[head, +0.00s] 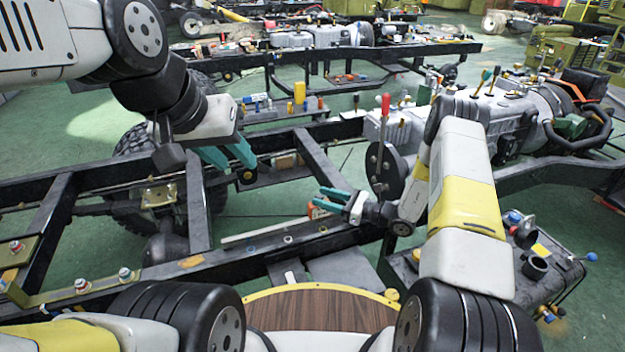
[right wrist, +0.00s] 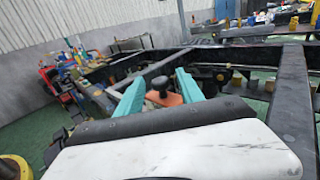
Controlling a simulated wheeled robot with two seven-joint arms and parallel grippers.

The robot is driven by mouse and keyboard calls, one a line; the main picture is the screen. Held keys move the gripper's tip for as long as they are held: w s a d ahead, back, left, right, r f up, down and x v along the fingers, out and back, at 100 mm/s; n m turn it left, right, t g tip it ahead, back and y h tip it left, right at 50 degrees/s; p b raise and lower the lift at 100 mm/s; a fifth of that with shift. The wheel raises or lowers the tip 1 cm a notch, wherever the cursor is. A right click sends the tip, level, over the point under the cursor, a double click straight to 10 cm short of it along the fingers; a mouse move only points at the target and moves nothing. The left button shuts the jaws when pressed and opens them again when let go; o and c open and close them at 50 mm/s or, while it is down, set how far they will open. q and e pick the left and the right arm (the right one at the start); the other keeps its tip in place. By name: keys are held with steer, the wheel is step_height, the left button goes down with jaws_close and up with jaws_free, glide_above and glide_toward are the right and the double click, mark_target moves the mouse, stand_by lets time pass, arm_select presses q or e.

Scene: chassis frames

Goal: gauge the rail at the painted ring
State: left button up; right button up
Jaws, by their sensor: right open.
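The near black chassis rail (head: 215,262) runs across the head view. Small ring-like marks (head: 287,239) show on its top; I cannot tell which is the painted ring. An orange piece (head: 312,209) sits by the rail, close to the tips of my right gripper (head: 326,198). In the right wrist view the orange piece (right wrist: 165,99), with a dark knob on top, appears between the teal fingers of my right gripper (right wrist: 158,85). These fingers are apart; contact cannot be told. My left gripper (head: 232,156) hangs above the frame with its fingers apart, seemingly empty.
Crossmembers (head: 198,205) join the rails. An engine and gearbox (head: 500,115) stand at the right.

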steer(key=x, duration=0.4)
steer(key=shift+w+a, duration=0.1)
steer(key=shift+a, duration=0.3)
steer(key=shift+c, duration=0.2)
jaws_close()
stand_by(0.9)
